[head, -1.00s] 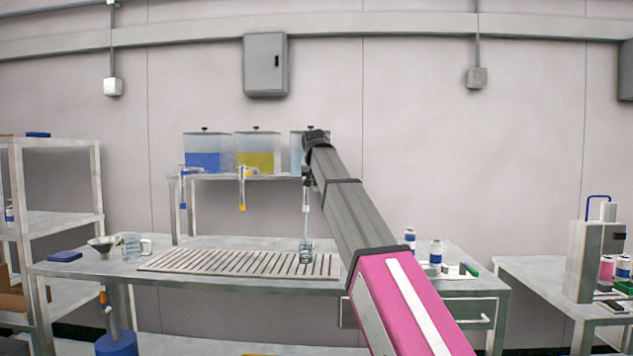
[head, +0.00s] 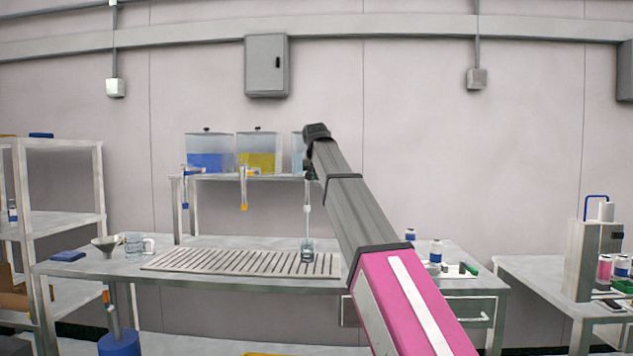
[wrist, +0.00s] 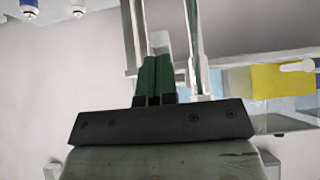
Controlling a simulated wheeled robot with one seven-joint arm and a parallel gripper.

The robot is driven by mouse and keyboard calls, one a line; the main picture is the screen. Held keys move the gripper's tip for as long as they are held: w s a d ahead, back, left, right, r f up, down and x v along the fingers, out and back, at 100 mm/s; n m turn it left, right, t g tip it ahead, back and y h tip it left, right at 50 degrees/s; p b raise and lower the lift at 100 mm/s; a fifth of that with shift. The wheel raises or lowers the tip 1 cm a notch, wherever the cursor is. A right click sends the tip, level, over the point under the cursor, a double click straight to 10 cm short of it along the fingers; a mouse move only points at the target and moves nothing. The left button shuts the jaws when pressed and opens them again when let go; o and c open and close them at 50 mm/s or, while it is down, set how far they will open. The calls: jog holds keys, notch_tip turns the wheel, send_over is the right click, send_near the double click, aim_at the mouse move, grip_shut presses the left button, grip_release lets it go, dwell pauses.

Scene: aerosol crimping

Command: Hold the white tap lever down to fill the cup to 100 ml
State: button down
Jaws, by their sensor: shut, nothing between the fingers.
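The clear cup (head: 307,250) stands upright on the slatted drip tray (head: 160,263), beneath the third tap. A thin pale vertical line (head: 307,222) runs from the tap towards the cup; I cannot tell if it is liquid. The cup's level is too small to read. The third tank (head: 298,152), pale blue, is mostly hidden behind my arm. In the wrist view my gripper (wrist: 157,64) has its green fingers together and empty. A white piece (wrist: 160,42) shows just beyond the fingertips, perhaps the tap lever; contact cannot be told.
A blue tank (head: 209,161) and a yellow tank (head: 257,161) stand on the raised shelf, with their own taps. A funnel (head: 106,245) and a glass mug (head: 138,246) sit left of the tray. Small bottles (head: 435,250) stand at the right.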

jog(key=v, duration=1.1)
jog(key=shift+s, duration=0.3)
